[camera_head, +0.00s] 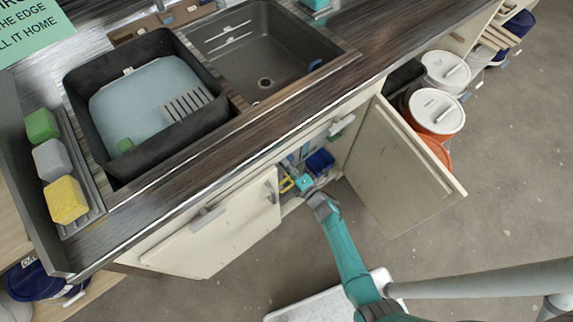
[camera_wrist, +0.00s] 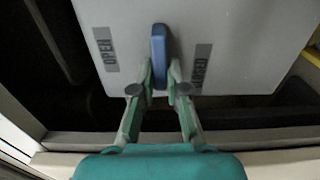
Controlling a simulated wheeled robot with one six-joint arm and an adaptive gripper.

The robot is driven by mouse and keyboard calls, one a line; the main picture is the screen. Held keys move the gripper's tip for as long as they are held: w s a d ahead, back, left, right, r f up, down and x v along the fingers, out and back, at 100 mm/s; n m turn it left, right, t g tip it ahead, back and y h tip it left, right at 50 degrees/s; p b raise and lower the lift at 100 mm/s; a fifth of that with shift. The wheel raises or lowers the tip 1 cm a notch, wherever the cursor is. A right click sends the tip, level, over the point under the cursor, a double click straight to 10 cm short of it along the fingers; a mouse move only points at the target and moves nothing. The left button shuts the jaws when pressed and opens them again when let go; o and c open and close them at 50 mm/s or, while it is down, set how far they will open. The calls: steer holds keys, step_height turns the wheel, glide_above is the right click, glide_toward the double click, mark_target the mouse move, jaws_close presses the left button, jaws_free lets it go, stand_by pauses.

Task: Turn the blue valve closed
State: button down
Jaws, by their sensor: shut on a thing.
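The blue valve handle (camera_wrist: 158,45) stands on a grey plate (camera_wrist: 210,12) in the wrist view. It points nearly straight up, between a label reading OPEN on the left and a label that seems to read CLOSED on the right. My gripper (camera_wrist: 160,82) is shut on the lower part of the handle, one finger on each side. In the head view my gripper (camera_head: 306,183) reaches into the open cabinet under the sink. The valve cannot be made out clearly there.
A cabinet door (camera_head: 400,170) stands open to the right of my arm. A closed door (camera_head: 215,230) is on the left. A blue container (camera_head: 320,161) sits inside the cabinet near my gripper. Lidded buckets (camera_head: 437,108) stand at the right. The floor is mostly clear.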

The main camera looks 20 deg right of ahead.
steer(key=c, duration=1.2)
jaws_free()
steer(key=v, duration=1.2)
